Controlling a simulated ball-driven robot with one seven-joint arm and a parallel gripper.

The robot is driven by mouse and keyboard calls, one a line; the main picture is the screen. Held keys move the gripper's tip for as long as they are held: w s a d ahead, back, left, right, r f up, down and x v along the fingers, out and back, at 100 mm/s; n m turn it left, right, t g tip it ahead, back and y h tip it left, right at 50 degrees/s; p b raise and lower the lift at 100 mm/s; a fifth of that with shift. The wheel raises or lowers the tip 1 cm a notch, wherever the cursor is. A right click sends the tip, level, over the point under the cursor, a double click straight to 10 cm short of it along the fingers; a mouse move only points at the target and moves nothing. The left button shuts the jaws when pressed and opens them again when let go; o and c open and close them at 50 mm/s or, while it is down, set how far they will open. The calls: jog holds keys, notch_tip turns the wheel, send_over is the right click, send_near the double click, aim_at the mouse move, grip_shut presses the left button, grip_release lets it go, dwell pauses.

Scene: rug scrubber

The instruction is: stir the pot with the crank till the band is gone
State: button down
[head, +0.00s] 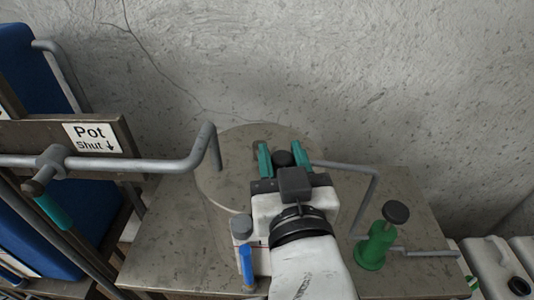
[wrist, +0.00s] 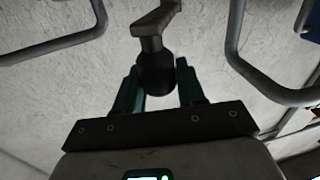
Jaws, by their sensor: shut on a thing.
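The pot (head: 225,170) is a grey drum with a flat round top, standing on a metal bench. My gripper (head: 282,160) is over the top of the pot, its teal fingers on either side of a dark knob (head: 283,158). In the wrist view the crank knob (wrist: 156,75) sits between the fingers, on a short post under a grey crank arm (wrist: 157,20). The gripper is shut on this knob. My arm and gripper hide the middle and front of the pot. No band can be made out in either view.
A blue-handled fitting (head: 247,262) stands at front. The bench (head: 165,240) is bare at left.

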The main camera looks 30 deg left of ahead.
jog(key=shift+w+d, duration=0.45)
jog(key=shift+w, duration=0.2)
jog(key=shift+f, duration=0.1)
jog(key=c, duration=0.8)
grip_release()
jog(key=shift+v, duration=5.35)
